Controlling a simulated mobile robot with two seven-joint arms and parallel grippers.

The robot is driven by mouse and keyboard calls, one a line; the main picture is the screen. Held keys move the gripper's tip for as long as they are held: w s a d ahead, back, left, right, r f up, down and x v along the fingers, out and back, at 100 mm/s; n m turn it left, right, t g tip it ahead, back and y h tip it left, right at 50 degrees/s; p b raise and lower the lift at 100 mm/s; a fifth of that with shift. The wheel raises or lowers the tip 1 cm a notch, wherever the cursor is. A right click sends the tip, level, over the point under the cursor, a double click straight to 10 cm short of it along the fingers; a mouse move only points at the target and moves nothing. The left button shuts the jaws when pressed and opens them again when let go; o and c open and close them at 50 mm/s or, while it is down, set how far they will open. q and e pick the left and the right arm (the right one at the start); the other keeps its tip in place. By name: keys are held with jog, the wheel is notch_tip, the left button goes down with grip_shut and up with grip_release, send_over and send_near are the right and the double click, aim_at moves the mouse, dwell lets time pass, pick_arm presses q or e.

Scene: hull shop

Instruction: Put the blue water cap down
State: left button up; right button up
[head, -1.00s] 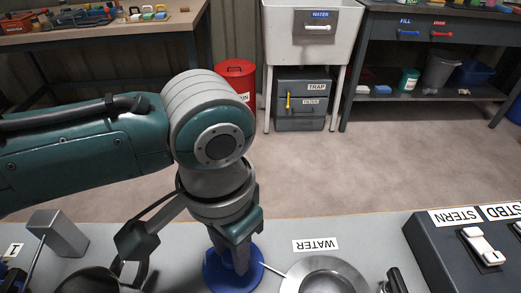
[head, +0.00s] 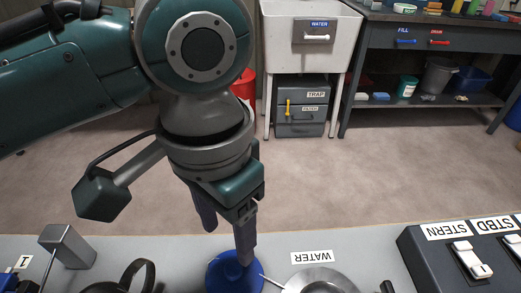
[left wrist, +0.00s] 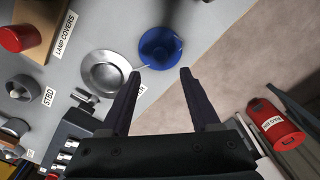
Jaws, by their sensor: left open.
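The blue water cap (head: 225,277) lies on the grey bench at the bottom of the head view. It also shows in the left wrist view (left wrist: 157,48), flat on the bench beside a round steel fitting (left wrist: 98,72). A WATER label stands by that fitting, which shows in the head view too (head: 322,284). My left gripper (head: 224,240) is open and empty above the cap. In the left wrist view its two fingers (left wrist: 160,74) are apart, with the cap beyond their tips. My right gripper is not in view.
A dark switch box (head: 440,262) with STERN and STBD labels stands at the right of the bench. A grey metal block (head: 68,245) is at the left. A red bin (left wrist: 276,124) is on the floor beyond the bench edge.

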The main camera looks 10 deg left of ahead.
pick_arm(q)
jog(key=s+d+r+n+t+h, duration=0.1)
jog(key=s+d+r+t+h, duration=0.15)
jog(key=s, duration=0.35)
jog(key=s+a+n+y, duration=0.1)
jog(key=s+a, duration=0.2)
jog(key=a, duration=0.3)
jog(key=s+a+n+t+y, duration=0.1)
jog(key=s+a, duration=0.2)
jog(key=a, duration=0.3)
jog(key=shift+f+n, duration=0.4)
jog(key=shift+f, duration=0.05)
jog(key=shift+s, duration=0.1)
